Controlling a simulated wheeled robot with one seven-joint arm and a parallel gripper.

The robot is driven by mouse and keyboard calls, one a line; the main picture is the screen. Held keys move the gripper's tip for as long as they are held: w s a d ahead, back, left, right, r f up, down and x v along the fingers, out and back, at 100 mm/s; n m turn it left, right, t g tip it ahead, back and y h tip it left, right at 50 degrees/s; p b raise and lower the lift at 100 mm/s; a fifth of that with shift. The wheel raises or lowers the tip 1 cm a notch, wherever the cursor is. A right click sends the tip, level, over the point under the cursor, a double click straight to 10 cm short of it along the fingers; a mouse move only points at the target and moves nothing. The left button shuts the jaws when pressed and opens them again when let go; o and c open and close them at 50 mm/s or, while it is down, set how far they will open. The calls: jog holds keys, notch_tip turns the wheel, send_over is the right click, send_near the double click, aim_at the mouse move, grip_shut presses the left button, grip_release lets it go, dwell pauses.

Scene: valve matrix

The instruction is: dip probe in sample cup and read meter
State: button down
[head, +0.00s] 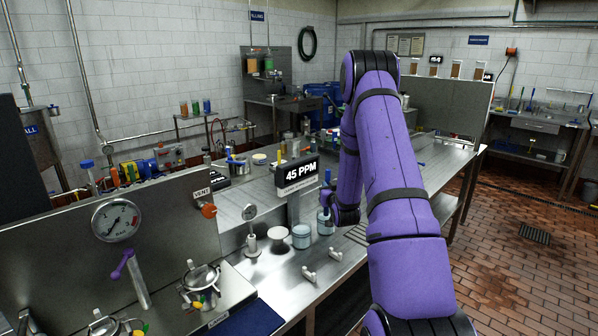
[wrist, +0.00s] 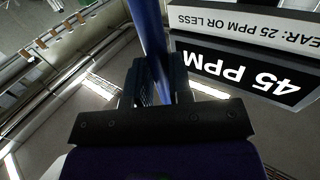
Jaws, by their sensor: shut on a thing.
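The meter (head: 301,174) shows 45 PPM in white on black. Its display also shows upside down in the wrist view (wrist: 236,72), with a plate reading "25 PPM OR LESS" beside it. My gripper (wrist: 155,82) is shut on a blue rod, the probe (wrist: 147,28), which runs up out of the wrist view; its tip is not seen. In the head view my purple arm hides most of the gripper. Two small jars, likely sample cups, stand on the bench: one (head: 301,237) is clear of the arm, the other (head: 325,225) is right by my wrist. Whether the probe is inside it I cannot tell.
A panel with a large dial (head: 115,220) and a purple-handled lever is at the left. Bottles and pots crowd the bench behind the meter.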

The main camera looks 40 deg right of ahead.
aim_at(329, 175)
jog(key=shift+r, duration=2.2)
